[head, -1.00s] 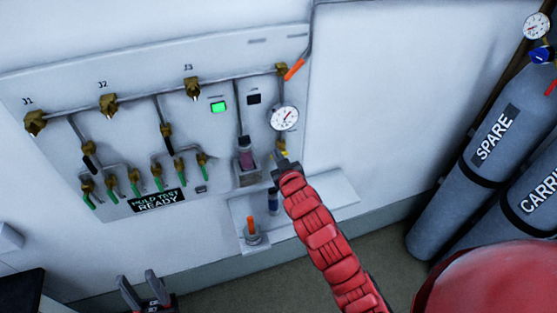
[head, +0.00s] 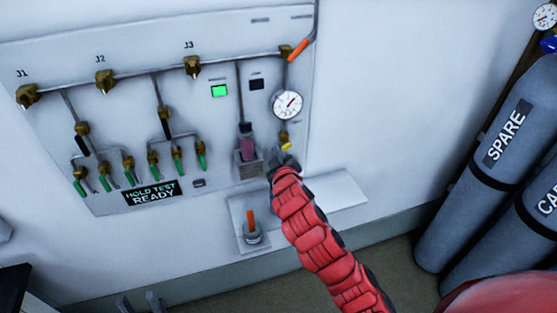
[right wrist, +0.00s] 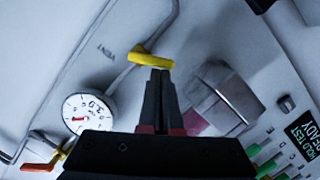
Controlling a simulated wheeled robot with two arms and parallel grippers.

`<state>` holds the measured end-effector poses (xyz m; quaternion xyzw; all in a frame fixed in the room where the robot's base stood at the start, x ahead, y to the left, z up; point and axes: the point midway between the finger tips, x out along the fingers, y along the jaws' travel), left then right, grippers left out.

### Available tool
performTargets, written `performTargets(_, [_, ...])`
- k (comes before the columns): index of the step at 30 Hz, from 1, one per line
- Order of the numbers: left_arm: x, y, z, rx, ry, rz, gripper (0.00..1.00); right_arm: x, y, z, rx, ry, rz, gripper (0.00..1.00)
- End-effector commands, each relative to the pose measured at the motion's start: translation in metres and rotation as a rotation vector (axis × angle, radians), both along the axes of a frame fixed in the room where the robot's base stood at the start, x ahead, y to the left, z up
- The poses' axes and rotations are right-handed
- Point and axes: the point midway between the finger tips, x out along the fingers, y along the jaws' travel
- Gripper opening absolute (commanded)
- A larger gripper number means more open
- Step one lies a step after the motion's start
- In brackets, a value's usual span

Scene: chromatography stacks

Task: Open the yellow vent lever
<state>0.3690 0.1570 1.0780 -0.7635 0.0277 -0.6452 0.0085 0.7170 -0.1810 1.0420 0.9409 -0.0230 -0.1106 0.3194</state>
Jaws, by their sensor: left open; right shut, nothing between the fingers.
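The yellow vent lever (head: 286,147) sits below the round gauge (head: 287,104) on the wall panel. In the right wrist view the lever (right wrist: 151,60) lies roughly crosswise just beyond my fingertips, near the printed word VENT. My right gripper (head: 281,157) is shut and empty, with its fingertips (right wrist: 157,74) together at the lever. I cannot tell whether they touch it. My left gripper (head: 140,303) is open at the bottom edge of the head view, far from the lever and mostly cut off.
An orange lever (head: 300,50) is above the gauge. Grey cylinders (head: 480,175) stand at the right.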

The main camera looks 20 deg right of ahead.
Motion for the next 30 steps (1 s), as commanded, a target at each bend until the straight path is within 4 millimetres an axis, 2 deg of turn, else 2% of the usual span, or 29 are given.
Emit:
performTargets(1, [0.0,0.0,-0.012,0.0,0.0,0.0,0.44,0.0,0.001,-0.008,-0.044,-0.002,0.001,0.0])
performTargets(6, [0.0,0.0,-0.03,0.0,0.0,0.0,0.44,0.0,0.0,-0.014,-0.208,-0.006,0.0,0.0])
performTargets(18, [0.0,0.0,-0.057,0.0,0.0,0.0,0.44,0.0,-0.005,-0.027,-0.578,-0.018,0.002,0.0])
performTargets(30, [0.0,0.0,-0.066,0.0,0.0,0.0,0.44,0.0,-0.012,-0.032,-0.566,-0.018,0.0,0.0])
